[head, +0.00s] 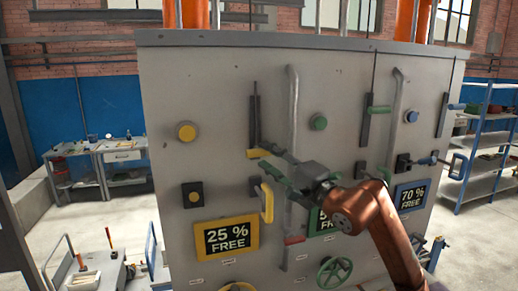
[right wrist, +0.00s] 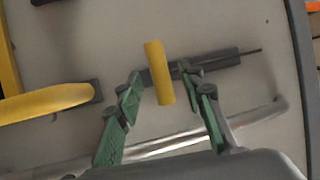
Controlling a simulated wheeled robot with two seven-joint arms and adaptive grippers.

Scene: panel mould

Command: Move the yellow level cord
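The yellow level cord's handle (head: 259,153) is a short yellow bar on the grey panel, at the foot of a dark vertical slot with a thin cord above it. My right gripper (head: 270,160) reaches it from the right, its green fingers apart. In the right wrist view the yellow handle (right wrist: 158,72) shows between the tips of the two open fingers. Whether either finger touches it, I cannot tell. My left gripper is not in view.
A yellow lever (head: 267,203) sticks out just below the right gripper. A grey vertical pipe (head: 292,100) runs right of the slot. Green (head: 378,109) and blue (head: 456,106) cord handles hang farther right. A yellow knob (head: 186,131) and a "25 % FREE" sign (head: 226,239) are left.

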